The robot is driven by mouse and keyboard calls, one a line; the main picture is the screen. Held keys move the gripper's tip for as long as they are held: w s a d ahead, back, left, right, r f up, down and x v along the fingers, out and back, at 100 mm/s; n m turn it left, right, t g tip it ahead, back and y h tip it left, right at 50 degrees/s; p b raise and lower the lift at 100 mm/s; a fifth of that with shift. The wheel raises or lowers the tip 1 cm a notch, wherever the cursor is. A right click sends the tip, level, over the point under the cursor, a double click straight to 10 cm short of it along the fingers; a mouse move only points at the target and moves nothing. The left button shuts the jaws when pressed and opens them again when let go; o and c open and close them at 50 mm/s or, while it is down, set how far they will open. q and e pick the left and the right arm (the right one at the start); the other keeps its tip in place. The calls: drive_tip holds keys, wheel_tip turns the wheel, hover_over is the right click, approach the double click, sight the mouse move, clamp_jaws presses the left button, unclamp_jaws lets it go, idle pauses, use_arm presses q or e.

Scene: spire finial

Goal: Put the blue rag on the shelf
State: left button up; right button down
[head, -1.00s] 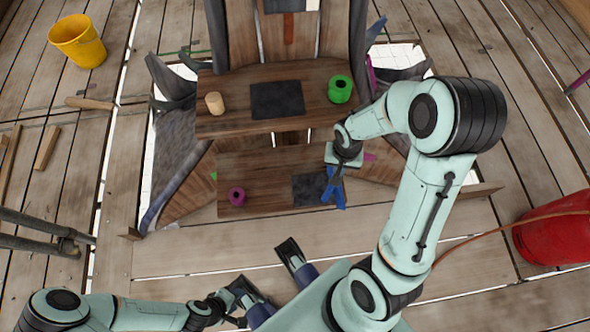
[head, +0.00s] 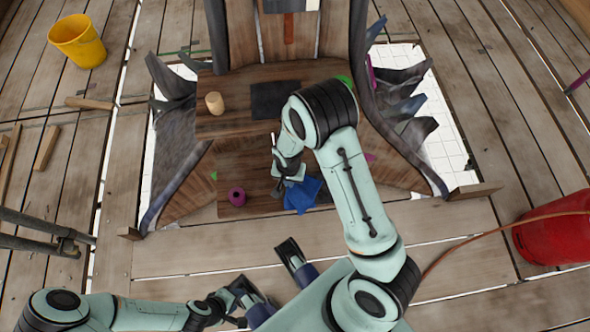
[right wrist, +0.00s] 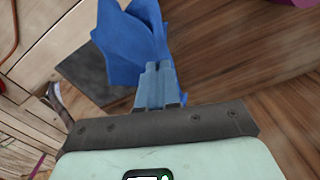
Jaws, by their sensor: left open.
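The blue rag (head: 303,196) hangs from my right gripper (head: 288,178) over the lower wooden board, whose bare wood (head: 240,160) shows in the head view. In the right wrist view the rag (right wrist: 135,35) is bunched at the tips of the closed fingers (right wrist: 158,75). I cannot tell whether its lower part touches the board. Above the lower board is an upper wooden shelf (head: 222,127) with a dark square mat (head: 268,100) on it. My left gripper (head: 266,268) is open and empty at the bottom of the head view.
A tan cylinder (head: 214,103) stands on the upper shelf; a green roll (head: 344,80) there is mostly hidden by my right arm. A purple roll (head: 237,196) sits on the lower board. Torn grey sheets flank both sides. A yellow bucket (head: 78,42) and red cylinder (head: 555,235) stand apart.

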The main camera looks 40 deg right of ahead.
drive_tip(key=w+a+f, duration=0.4)
drive_tip(key=f, duration=0.1)
drive_tip(key=shift+w+a, duration=0.2)
drive_tip(key=shift+a, duration=0.2)
drive_tip(key=c, duration=0.9)
unclamp_jaws()
drive_tip(key=w+a+r+p, duration=0.1)
drive_tip(key=r+p, duration=0.1)
drive_tip(key=r, duration=0.1)
drive_tip(key=w+a+r+p, duration=0.1)
drive_tip(key=r+p, duration=0.1)
drive_tip(key=r, duration=0.1)
drive_tip(key=a+r+p, duration=0.1)
drive_tip(key=r+p, duration=0.2)
drive_tip(key=r, duration=0.1)
drive_tip(key=shift+w, duration=0.4)
